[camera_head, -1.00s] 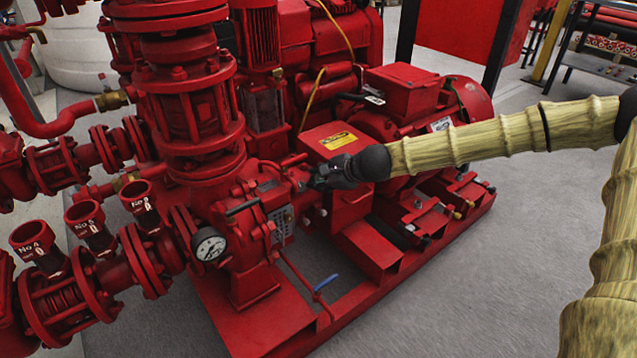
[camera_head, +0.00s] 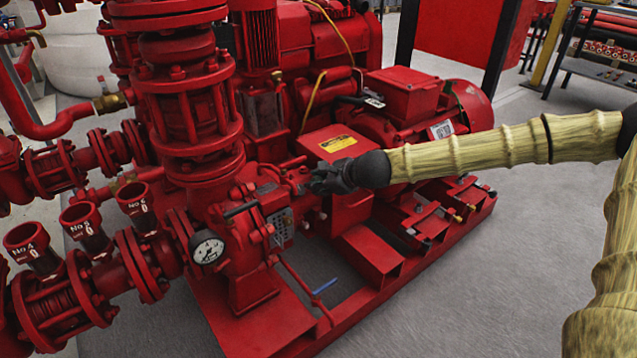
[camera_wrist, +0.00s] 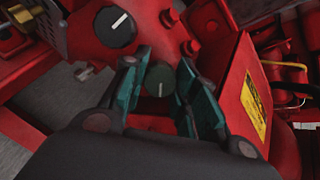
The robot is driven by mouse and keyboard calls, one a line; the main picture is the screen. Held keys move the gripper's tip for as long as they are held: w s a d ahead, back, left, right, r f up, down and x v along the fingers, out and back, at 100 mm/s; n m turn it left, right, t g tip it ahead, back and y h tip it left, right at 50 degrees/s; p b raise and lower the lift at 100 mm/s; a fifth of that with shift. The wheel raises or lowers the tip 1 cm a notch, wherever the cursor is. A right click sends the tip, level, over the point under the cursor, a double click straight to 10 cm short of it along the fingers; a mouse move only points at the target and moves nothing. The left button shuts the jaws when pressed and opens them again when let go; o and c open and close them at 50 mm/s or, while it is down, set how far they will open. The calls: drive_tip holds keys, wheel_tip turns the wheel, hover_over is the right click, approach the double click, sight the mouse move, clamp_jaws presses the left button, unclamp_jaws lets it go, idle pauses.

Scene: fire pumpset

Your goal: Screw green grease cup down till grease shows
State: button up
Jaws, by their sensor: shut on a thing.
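The green grease cup (camera_wrist: 160,80) is a dark green round cap with a pale mark on its face, in the upper middle of the wrist view. My gripper (camera_wrist: 160,88) has one finger on each side of the cup and is shut on it. In the head view my gripper (camera_head: 318,180) reaches from the right to the red pump between the pump body and the motor. The cup is hidden there behind the fingers. I cannot make out any grease.
A black round knob (camera_wrist: 116,27) with a white mark sits just up and left of the cup. A red box with a yellow label (camera_head: 338,143) is close to the gripper. A pressure gauge (camera_head: 208,247) is on the pump. Grey floor is free at the right front.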

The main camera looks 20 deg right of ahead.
drive_tip(key=o, duration=0.9)
drive_tip(key=shift+s+d+f, duration=0.1)
drive_tip(key=shift+f, duration=0.1)
drive_tip(key=shift+o, duration=0.6)
drive_tip(key=shift+r, duration=0.1)
drive_tip(key=shift+r, duration=0.15)
drive_tip(key=v, duration=0.7)
drive_tip(key=shift+s, duration=0.35)
drive_tip(key=shift+d, duration=0.1)
